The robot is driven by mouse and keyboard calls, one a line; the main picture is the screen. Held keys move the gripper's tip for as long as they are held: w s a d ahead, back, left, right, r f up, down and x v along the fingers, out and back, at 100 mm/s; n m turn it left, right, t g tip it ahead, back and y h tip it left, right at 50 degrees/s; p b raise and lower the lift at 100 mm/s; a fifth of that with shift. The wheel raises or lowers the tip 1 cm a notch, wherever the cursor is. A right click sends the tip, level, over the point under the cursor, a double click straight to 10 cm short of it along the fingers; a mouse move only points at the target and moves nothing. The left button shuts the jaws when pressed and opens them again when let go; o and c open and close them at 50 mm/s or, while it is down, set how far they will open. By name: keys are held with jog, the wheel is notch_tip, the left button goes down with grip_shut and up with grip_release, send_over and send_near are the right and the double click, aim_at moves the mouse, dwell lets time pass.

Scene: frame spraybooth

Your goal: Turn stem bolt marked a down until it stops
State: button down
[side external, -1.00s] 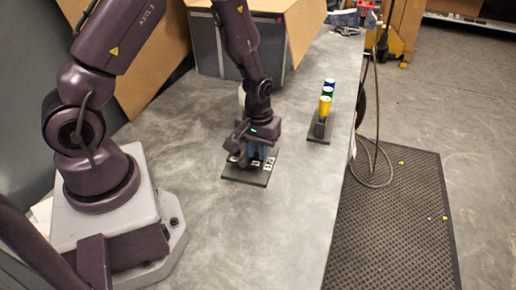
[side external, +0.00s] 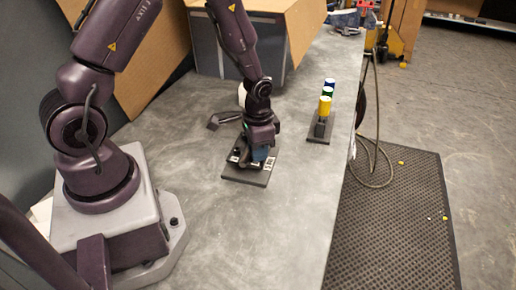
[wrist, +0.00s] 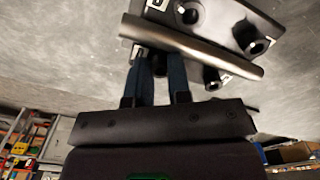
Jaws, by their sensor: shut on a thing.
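A dark plate (side external: 245,177) with small white tags lies on the grey table, and it also shows in the wrist view (wrist: 222,18). It carries several dark round posts or sockets (wrist: 188,13). A silver metal bar (wrist: 195,47) crosses over the plate at my fingertips; I take it to be part of a stem bolt. My gripper (wrist: 158,62) points down over the plate and is shut on this bar, with its blue fingers partly behind it. It also shows in the side view (side external: 259,155). The tag letters are too blurred to read, so I cannot tell which is a.
A dark rack (side external: 318,138) with yellow, green and blue cylinders (side external: 326,105) stands to the right near the table edge. The table in front of the plate is clear.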

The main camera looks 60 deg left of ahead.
jog(key=shift+m, duration=0.9)
jog(key=c, duration=1.1)
grip_release()
jog(key=shift+o, duration=0.2)
jog(key=shift+r, duration=0.1)
notch_tip(320, 180, up, 13)
